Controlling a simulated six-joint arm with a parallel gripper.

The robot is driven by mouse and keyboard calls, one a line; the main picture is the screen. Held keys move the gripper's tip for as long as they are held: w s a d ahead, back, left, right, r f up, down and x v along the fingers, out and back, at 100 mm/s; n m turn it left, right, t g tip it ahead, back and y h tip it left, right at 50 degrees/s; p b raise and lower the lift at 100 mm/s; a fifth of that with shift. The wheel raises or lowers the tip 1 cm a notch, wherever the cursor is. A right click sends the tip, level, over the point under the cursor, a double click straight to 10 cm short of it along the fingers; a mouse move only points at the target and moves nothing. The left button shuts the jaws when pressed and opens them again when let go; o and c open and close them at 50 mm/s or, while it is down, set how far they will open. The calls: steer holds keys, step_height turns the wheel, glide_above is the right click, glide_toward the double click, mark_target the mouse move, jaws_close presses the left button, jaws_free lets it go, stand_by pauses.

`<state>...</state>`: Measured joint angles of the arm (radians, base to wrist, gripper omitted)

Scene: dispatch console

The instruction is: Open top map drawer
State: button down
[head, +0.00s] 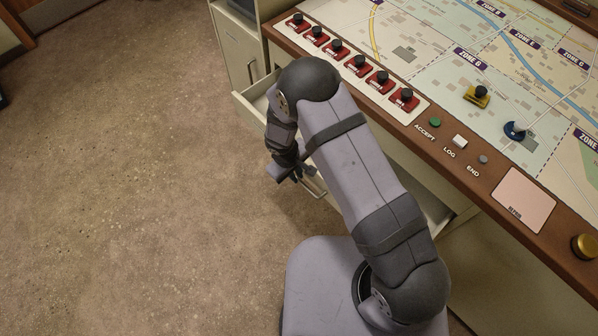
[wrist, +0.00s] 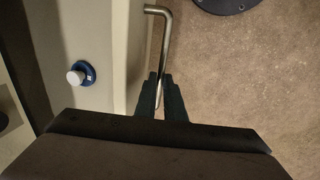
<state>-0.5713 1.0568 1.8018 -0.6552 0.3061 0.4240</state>
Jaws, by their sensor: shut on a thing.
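The cream map drawer (head: 245,107) stands partly pulled out from under the console top, and part of its inside shows. My arm hides much of it in the head view. Its metal bar handle (head: 316,190) is on the front face. My gripper (head: 290,174) is at the drawer front. In the wrist view, the fingers of my gripper (wrist: 163,92) are shut around the handle (wrist: 164,45). The drawer's front wall (wrist: 125,50) runs to the left of the fingers there.
A small blue and white round piece (wrist: 78,74) lies inside the drawer. A cabinet (head: 237,50) with its own handle stands to the left. The console top (head: 425,75) carries a map, red-based pieces and buttons. The brown floor (head: 130,180) to the left is clear.

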steer(key=s+a+b, duration=0.3)
steer(key=s+a, duration=0.6)
steer(key=shift+a+b, duration=0.2)
steer(key=shift+b, duration=0.1)
steer(key=shift+s, duration=0.1)
steer(key=c, duration=1.8)
jaws_free()
steer(key=shift+c, duration=0.2)
steer(key=shift+r, duration=0.1)
step_height(320, 180, up, 7)
steer(key=s, duration=0.1)
steer(key=shift+a, duration=0.45)
steer(key=shift+n, duration=0.3)
